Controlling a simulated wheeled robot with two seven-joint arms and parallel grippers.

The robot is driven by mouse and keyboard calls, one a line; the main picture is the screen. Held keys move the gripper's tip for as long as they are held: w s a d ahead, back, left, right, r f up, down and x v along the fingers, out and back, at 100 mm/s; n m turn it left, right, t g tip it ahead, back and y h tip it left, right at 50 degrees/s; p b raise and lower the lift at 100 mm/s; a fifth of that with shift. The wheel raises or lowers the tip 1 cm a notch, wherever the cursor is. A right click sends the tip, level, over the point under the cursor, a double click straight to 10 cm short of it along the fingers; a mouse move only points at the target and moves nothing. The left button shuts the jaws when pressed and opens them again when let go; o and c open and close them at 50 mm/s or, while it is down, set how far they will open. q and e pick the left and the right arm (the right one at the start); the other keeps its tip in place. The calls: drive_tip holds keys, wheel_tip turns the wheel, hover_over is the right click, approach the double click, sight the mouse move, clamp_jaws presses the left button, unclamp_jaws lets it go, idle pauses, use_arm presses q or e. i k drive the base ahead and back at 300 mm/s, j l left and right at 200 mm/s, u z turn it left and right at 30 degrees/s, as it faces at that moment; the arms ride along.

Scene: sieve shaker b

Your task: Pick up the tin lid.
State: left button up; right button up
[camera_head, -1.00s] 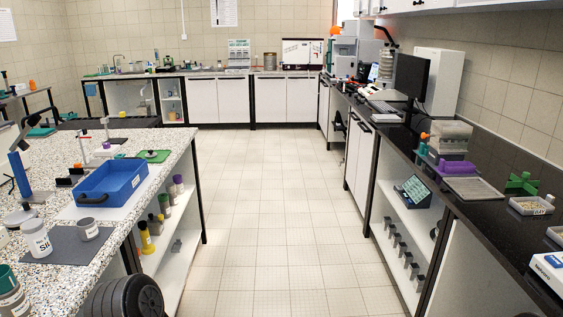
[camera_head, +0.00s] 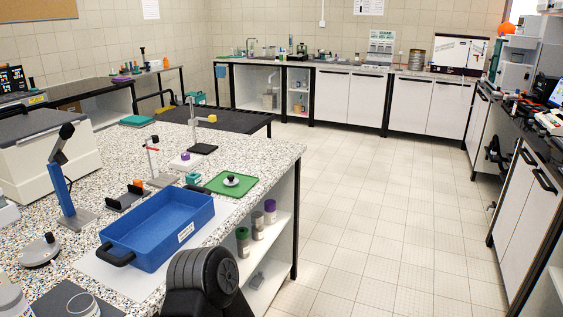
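Two round lid-like pieces with black knobs show, and I cannot tell for sure which is the tin lid. A small pale disc with a black knob (camera_head: 231,181) lies on a green mat (camera_head: 215,187) near the far right corner of the speckled bench. A larger grey disc with a dark knob (camera_head: 40,253) lies at the bench's left side, in front of a blue-armed stand. Neither of my grippers is in view. A dark rounded part of my own body shows at the bottom centre, beside the bench edge.
A blue tray (camera_head: 157,239) with black handles stands on a white sheet on the speckled bench (camera_head: 262,150). Small stands and blocks are behind it. Bottles (camera_head: 243,243) stand on the shelf below. The tiled floor (camera_head: 372,220) is clear.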

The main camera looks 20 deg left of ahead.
sight(230, 181)
drive_tip(key=i, duration=1.4)
drive_tip(key=i+u, duration=0.3)
drive_tip(key=i+l+u, duration=0.35)
drive_tip(key=u, duration=0.35)
drive_tip(key=i+l+u, duration=0.1)
drive_tip(key=u, duration=0.35)
drive_tip(key=i+l+u, duration=0.15)
drive_tip(key=u, duration=0.35)
drive_tip(key=l+u, duration=0.25)
drive_tip(key=u, duration=0.2)
drive_tip(key=l+u, duration=0.2)
drive_tip(key=u, duration=0.25)
drive_tip(key=l+u, duration=0.25)
drive_tip(key=u, duration=0.2)
drive_tip(key=l+u, duration=0.2)
drive_tip(key=u, duration=0.3)
drive_tip(key=l+u, duration=0.2)
drive_tip(key=u, duration=0.25)
drive_tip(key=k, duration=0.05)
